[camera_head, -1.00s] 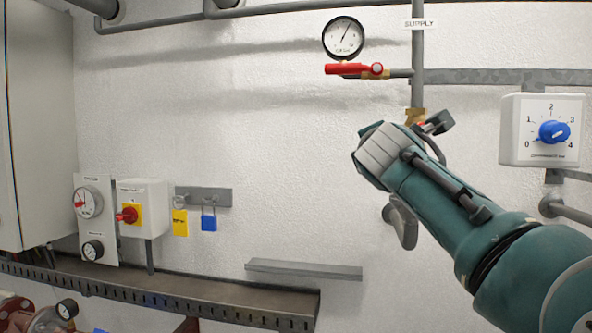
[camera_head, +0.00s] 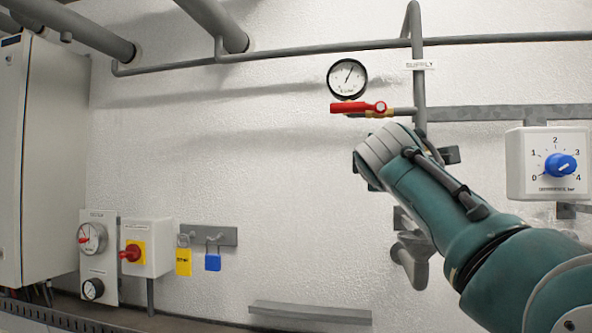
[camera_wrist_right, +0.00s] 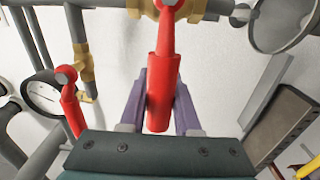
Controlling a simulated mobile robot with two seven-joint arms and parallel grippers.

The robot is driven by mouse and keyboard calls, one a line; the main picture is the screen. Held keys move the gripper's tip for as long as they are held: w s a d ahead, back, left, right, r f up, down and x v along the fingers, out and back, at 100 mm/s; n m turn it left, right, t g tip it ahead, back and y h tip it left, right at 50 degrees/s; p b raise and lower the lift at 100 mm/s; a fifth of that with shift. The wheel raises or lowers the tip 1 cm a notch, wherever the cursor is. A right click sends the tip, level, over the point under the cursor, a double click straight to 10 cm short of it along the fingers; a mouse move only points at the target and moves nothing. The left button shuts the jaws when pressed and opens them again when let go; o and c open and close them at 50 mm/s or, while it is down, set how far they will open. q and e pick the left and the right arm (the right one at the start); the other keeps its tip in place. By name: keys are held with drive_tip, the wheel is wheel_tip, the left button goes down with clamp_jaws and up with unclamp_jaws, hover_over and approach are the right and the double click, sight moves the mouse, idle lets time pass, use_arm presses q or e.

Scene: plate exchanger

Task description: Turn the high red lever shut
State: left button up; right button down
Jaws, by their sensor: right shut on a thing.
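A red lever (camera_wrist_right: 162,85) hangs from a brass valve (camera_wrist_right: 172,8) on a grey pipe in the right wrist view. My right gripper (camera_wrist_right: 160,88) is shut on this lever, with one purple finger on each side. In the head view my right arm hides this lever, its valve and the fingertips. A second red lever (camera_head: 356,107) lies level below the round gauge (camera_head: 347,78). It also shows at the left in the right wrist view (camera_wrist_right: 73,112), apart from my gripper. My left gripper is not in view.
The supply pipe (camera_head: 418,85) runs upright behind my right arm. A white box with a blue knob (camera_head: 560,166) is at the right. A red switch (camera_head: 131,253), yellow tag (camera_head: 183,262) and blue padlock (camera_head: 213,262) are at lower left. The wall between is clear.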

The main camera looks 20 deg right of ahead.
drive_tip(key=c, duration=0.9)
unclamp_jaws()
drive_tip(key=shift+w+r, duration=0.1)
drive_tip(key=b+v, duration=0.5)
drive_tip(key=v, duration=0.5)
